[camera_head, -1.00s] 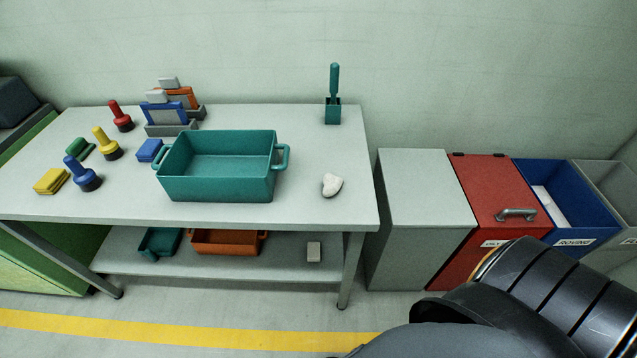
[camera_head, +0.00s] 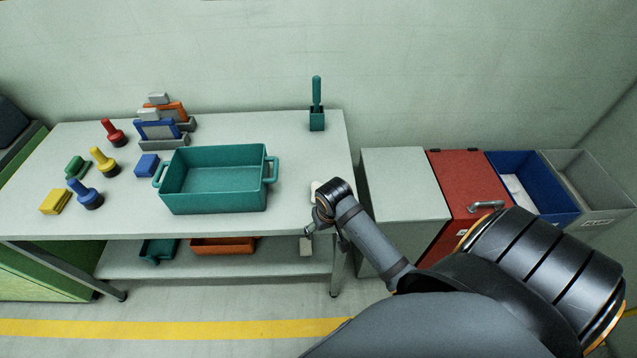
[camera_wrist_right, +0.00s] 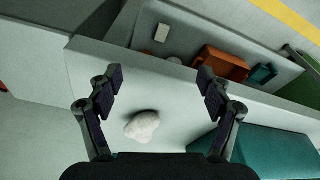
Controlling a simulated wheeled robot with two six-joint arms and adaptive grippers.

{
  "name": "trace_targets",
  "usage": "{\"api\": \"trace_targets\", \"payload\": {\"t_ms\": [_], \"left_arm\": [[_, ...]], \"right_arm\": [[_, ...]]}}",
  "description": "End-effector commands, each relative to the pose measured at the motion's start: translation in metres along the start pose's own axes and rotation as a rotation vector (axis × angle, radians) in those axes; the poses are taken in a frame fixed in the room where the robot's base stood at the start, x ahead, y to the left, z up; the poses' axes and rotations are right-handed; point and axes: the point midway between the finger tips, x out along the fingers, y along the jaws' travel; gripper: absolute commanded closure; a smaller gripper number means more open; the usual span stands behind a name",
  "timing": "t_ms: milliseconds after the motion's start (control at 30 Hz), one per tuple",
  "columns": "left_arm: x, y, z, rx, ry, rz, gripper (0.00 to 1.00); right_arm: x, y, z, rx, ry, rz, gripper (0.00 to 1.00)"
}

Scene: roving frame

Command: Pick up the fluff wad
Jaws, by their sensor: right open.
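The fluff wad is a small white lump on the grey table's right part. In the head view only a sliver of the fluff wad (camera_head: 314,188) shows behind my right wrist. My right gripper (camera_head: 314,222) is at the table's front right edge in the head view. In the right wrist view my right gripper (camera_wrist_right: 160,85) is open and empty. My left gripper is not in view.
The table (camera_head: 290,150) bears a teal tray (camera_head: 212,202) left of the wad and a teal holder with a handled tool (camera_head: 317,118) behind it. Right of the table stand a grey cabinet (camera_head: 405,185), a red bin (camera_head: 465,185) and a blue bin (camera_head: 530,185). A lower shelf holds boxes.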

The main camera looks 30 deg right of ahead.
Motion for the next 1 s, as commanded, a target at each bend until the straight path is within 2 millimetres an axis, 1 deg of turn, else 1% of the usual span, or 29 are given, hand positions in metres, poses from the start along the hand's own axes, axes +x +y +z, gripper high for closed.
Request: {"api": "trace_targets", "payload": {"t_ms": [33,167,233,300,367,400,500,633,767,867,1000], "left_arm": [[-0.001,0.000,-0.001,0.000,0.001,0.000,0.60],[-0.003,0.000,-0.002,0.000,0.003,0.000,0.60],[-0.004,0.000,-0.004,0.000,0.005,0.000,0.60],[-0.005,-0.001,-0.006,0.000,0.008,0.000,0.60],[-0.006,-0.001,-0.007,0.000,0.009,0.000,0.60],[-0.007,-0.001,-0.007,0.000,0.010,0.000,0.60],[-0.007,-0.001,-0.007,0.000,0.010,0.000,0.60],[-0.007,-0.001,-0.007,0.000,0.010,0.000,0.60],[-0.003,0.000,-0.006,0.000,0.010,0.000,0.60],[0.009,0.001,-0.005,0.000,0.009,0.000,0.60],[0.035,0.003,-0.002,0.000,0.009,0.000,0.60]], "right_arm": [[-0.002,0.001,-0.015,0.039,-0.008,0.003,0.21],[-0.013,0.004,-0.049,0.172,-0.051,0.010,0.21],[-0.022,0.007,-0.069,0.252,-0.079,0.016,0.21],[-0.034,0.010,-0.089,0.334,-0.105,0.021,0.21],[-0.045,0.013,-0.106,0.405,-0.130,0.027,0.21],[-0.054,0.015,-0.116,0.451,-0.144,0.031,0.21],[-0.071,0.020,-0.134,0.540,-0.176,0.038,0.21],[-0.079,0.021,-0.141,0.585,-0.195,0.042,0.21],[-0.075,0.021,-0.140,0.586,-0.196,0.042,0.21],[-0.062,0.021,-0.138,0.585,-0.195,0.042,0.21],[-0.037,0.021,-0.133,0.585,-0.194,0.042,0.21]]}}
